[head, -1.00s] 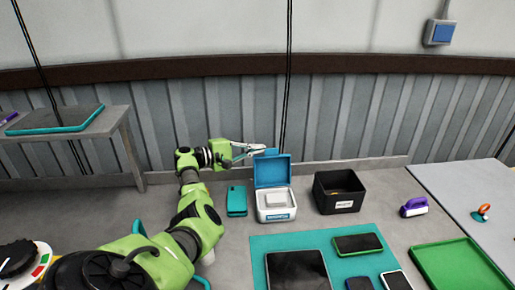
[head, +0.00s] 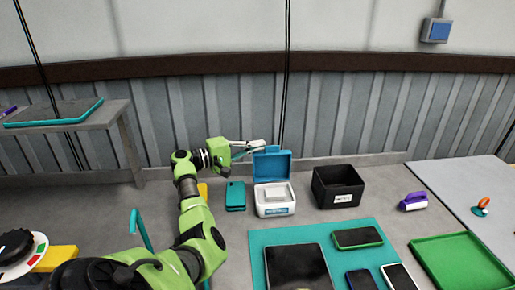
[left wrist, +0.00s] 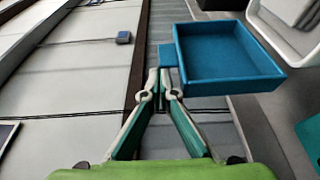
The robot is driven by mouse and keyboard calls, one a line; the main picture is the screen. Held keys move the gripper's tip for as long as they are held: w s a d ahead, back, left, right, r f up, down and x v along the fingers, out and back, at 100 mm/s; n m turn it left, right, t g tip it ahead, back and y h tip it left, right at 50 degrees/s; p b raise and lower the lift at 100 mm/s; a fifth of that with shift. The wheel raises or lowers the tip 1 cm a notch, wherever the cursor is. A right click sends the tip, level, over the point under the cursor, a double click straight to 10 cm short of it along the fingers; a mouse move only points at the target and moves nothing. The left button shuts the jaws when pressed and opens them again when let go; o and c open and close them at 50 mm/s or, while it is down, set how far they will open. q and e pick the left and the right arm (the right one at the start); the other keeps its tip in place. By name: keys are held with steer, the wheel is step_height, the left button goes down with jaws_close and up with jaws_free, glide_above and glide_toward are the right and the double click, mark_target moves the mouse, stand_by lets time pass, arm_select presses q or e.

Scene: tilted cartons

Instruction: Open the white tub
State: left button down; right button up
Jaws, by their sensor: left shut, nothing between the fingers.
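The white tub (head: 274,207) stands on the grey bench with its blue lid (head: 272,167) raised, standing up at the back edge. A pale block lies inside the tub. In the left wrist view the lid (left wrist: 228,62) appears as a shallow blue tray shape with a small tab, and part of the tub (left wrist: 285,42) shows at upper right. My left gripper (head: 262,146) is shut and empty, just behind the lid's upper edge. Its fingertips (left wrist: 164,78) are close to the tab; I cannot tell whether they touch. My right gripper is out of view.
A black bin (head: 338,187) stands right of the tub, and a teal case (head: 235,196) lies left of it. A teal mat (head: 258,243) with several devices lies in front. A green tray (head: 460,262) and a purple-handled brush (head: 413,202) are at right.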

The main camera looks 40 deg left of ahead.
arm_select(q)
steer(key=shift+a, duration=0.1)
steer(key=v, duration=1.2)
